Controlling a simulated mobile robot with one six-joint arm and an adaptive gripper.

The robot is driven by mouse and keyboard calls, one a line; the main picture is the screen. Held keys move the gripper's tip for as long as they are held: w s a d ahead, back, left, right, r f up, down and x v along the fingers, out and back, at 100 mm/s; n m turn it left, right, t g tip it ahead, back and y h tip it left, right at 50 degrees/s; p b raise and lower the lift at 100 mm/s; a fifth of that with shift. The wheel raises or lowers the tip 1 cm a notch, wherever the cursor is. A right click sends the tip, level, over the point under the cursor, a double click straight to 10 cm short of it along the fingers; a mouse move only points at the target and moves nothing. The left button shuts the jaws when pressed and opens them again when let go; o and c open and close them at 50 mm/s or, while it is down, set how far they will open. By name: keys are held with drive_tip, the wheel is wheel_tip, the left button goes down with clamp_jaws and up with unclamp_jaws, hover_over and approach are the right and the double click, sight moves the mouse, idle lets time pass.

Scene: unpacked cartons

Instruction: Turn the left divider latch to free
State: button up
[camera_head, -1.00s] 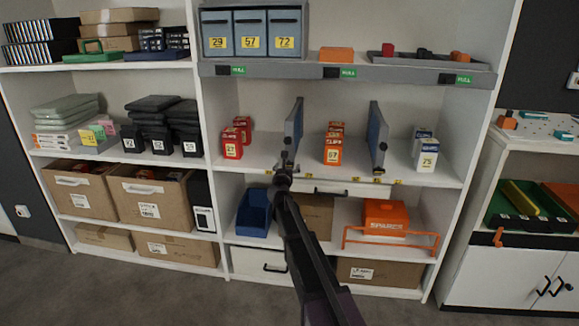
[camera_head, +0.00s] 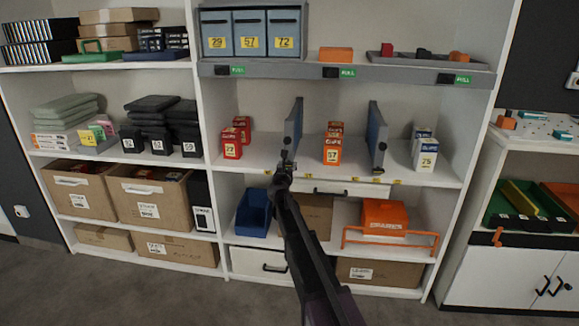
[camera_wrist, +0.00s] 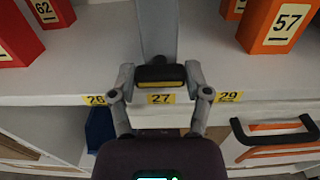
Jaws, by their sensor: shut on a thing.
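The left divider (camera_head: 294,128) is a blue-grey upright panel on the middle shelf. Its latch (camera_wrist: 160,75), a dark bar with a yellow stripe, is at the divider's foot by the shelf's front edge, above the yellow label 27. In the wrist view the latch lies crosswise, its long side along the shelf edge. My gripper (camera_wrist: 160,84) is shut on the latch, one finger at each end. In the head view my gripper (camera_head: 284,168) hides the latch.
Red boxes (camera_head: 232,146) stand left of the divider and orange boxes (camera_head: 332,150) right of it. The right divider (camera_head: 377,138) is farther right. Below the shelf are a blue bin (camera_head: 253,212) and a drawer handle (camera_wrist: 273,135).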

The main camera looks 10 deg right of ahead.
drive_tip(key=shift+n, duration=0.3)
drive_tip(key=n, duration=0.7)
drive_tip(key=shift+a+n, duration=0.1)
drive_tip(key=shift+n, duration=0.3)
drive_tip(key=n, duration=0.4)
drive_tip(key=shift+f+n, duration=0.1)
drive_tip(key=shift+n, duration=0.2)
drive_tip(key=n, duration=0.4)
drive_tip(key=shift+n, duration=0.4)
drive_tip(key=o, duration=1.2)
drive_tip(key=shift+c, duration=0.2)
